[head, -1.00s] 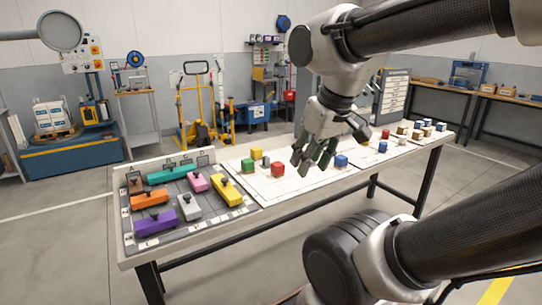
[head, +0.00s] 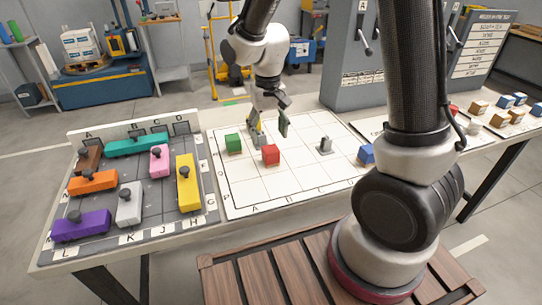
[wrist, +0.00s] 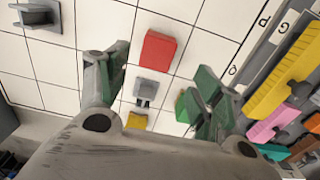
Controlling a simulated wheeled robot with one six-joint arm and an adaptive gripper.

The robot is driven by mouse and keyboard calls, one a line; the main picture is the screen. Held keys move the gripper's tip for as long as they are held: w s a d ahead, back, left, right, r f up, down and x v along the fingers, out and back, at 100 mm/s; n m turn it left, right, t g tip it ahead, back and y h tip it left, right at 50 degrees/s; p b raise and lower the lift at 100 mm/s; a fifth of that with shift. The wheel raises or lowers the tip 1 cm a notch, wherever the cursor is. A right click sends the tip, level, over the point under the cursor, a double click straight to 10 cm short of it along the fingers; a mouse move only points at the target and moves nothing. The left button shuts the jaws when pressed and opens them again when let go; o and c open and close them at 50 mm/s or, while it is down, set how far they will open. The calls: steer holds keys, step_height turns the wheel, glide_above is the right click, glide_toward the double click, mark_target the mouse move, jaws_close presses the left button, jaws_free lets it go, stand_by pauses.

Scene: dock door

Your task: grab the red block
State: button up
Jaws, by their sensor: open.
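The red block (head: 270,155) stands on the white gridded board (head: 290,185), near its left side, with nothing holding it. In the wrist view the red block (wrist: 158,50) shows whole, above the gap between my fingers. My gripper (head: 270,128) is open and points down just behind the red block in the head view. Its two green-padded fingers (wrist: 158,85) are wide apart with nothing gripped. A grey piece (wrist: 150,87) shows between them, with a yellow block (wrist: 137,120) below it.
A green block (head: 233,144) stands left of the red one. Another grey piece (head: 325,146) and a blue block (head: 366,154) are to the right. A grey tray (head: 135,190) with several coloured knobbed pieces fills the table's left. A tall grey cabinet (head: 355,75) stands behind.

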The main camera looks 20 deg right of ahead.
mark_target(271, 149)
steer(key=f, duration=0.7)
steer(key=shift+s+d+f, duration=0.2)
steer(key=shift+s+d, duration=0.1)
steer(key=c, duration=1.1)
